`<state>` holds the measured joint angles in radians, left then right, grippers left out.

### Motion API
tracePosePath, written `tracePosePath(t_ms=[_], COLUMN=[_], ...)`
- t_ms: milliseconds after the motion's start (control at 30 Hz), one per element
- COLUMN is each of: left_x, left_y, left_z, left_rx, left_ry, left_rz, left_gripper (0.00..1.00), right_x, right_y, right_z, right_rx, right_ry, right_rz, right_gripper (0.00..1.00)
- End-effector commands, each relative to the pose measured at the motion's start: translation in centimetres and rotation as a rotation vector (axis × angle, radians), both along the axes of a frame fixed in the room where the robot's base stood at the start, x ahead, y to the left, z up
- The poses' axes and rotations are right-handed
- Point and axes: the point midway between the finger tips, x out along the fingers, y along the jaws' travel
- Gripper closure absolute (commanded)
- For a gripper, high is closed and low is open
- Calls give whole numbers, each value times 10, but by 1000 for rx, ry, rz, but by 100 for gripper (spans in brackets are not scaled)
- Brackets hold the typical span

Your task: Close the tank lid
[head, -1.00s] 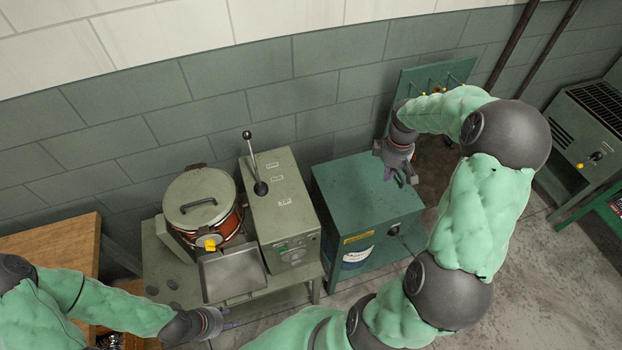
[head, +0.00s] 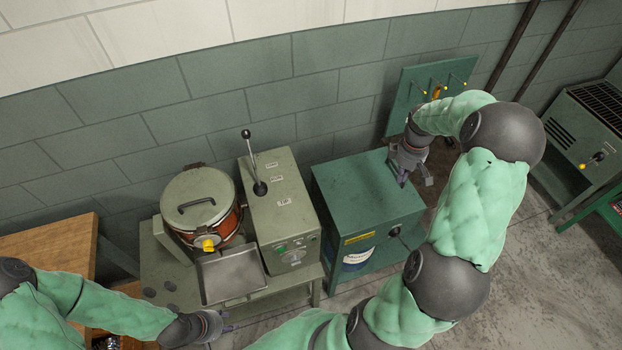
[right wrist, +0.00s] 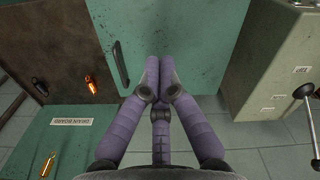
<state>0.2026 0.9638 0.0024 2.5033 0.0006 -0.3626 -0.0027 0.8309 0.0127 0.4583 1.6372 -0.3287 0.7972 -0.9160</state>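The green box-shaped tank (head: 345,185) stands against the wall right of centre, and its top looks flat and level. I cannot tell if its lid is fully down. In the right wrist view its green top (right wrist: 195,40) fills the upper middle, with a dark handle (right wrist: 119,62) near its left edge. My right gripper (head: 404,180) is over the tank's right rear part. Its fingertips (right wrist: 159,62) are drawn together with nothing between them; contact with the top is unclear. My left gripper (head: 222,325) is low at left, in front of the bench, its fingers too small to judge.
Left of the tank is a grey-green machine (head: 280,215) with an upright lever (head: 252,160). Beside it are a lidded round pot (head: 199,196) and metal tray (head: 232,273). A drain board (head: 410,95) with pegs hangs behind my right gripper.

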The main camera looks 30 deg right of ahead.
Motion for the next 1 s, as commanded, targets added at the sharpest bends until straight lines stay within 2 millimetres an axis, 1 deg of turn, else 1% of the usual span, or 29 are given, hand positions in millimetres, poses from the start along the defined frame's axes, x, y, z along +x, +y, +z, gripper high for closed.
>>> tracePosePath(t_ms=[233,800,1000], left_x=[0,0,0], left_y=[0,0,0], left_z=[-1,-21,-24], left_rx=[0,0,0], left_ry=[0,0,0], left_rz=[0,0,0], left_gripper=[60,60,60], right_x=[0,-8,-10], right_y=[-2,-33,-40], right_z=[-2,-38,-46], right_rx=[0,0,0], right_ry=[0,0,0], right_rz=[0,-2,-1], right_gripper=[100,100,100])
